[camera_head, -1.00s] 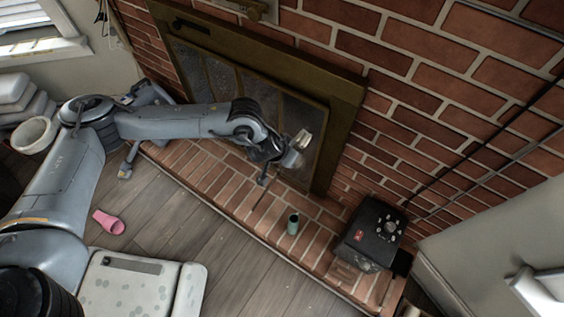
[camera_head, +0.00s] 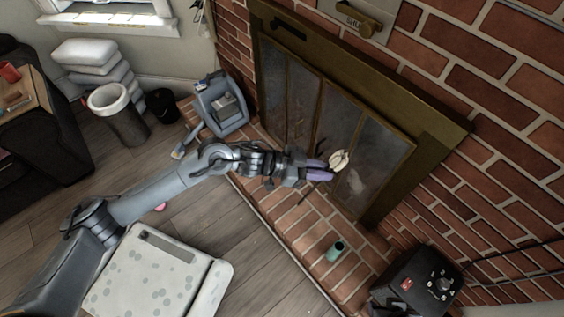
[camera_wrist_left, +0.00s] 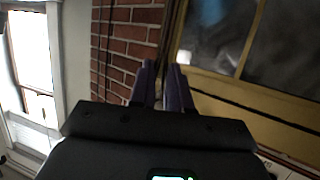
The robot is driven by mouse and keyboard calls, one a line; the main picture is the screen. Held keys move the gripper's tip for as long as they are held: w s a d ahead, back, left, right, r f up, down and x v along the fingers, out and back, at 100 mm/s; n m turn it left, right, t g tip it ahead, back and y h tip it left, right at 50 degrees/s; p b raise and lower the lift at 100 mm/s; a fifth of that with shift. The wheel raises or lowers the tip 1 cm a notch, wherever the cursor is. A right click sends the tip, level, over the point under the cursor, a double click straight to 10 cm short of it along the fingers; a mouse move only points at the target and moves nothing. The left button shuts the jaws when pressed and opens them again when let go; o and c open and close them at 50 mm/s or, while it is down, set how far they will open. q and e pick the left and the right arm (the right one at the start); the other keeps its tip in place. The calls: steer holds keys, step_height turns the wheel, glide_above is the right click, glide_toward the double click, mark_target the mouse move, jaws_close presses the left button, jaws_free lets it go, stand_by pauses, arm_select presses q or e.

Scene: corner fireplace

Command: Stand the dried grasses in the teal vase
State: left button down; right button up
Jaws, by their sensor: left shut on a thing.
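The teal vase (camera_head: 335,251) is a small cup-like vessel on the brick hearth, left of the black box. My left gripper (camera_head: 322,170) is above the hearth in front of the fireplace doors, up and to the left of the vase and apart from it. Its purple fingers are shut on the dried grasses (camera_head: 339,160), whose pale cream head shows at the fingertips. A thin dark line below the gripper may be their stems. In the left wrist view the fingers (camera_wrist_left: 163,88) are close together; the grasses cannot be made out there. My right gripper is not in view.
The black box with a dial (camera_head: 421,283) stands right of the vase. The brass-framed fireplace (camera_head: 430,147) is close behind my gripper. A grey carrier (camera_head: 222,105) stands at the hearth's left end. Bare hearth bricks (camera_head: 300,216) lie between gripper and vase.

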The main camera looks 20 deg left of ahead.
arm_select(q)
steer(key=s+d+f+m+g+h+b, duration=0.2)
steer(key=d+f+b, duration=0.15)
steer(key=d, duration=0.35)
steer(key=s+d+f+m+g+h+b, duration=0.1)
steer(key=s+d+f+m+g+b, duration=0.15)
steer(key=d+b, duration=0.3)
step_height(320, 180, down, 27)
steer(key=s+n+t+h+b, duration=0.1)
steer(key=n+t+b, duration=0.2)
steer(key=b, duration=1.6)
steer(key=shift+d, duration=0.2)
steer(key=shift+t, duration=0.25)
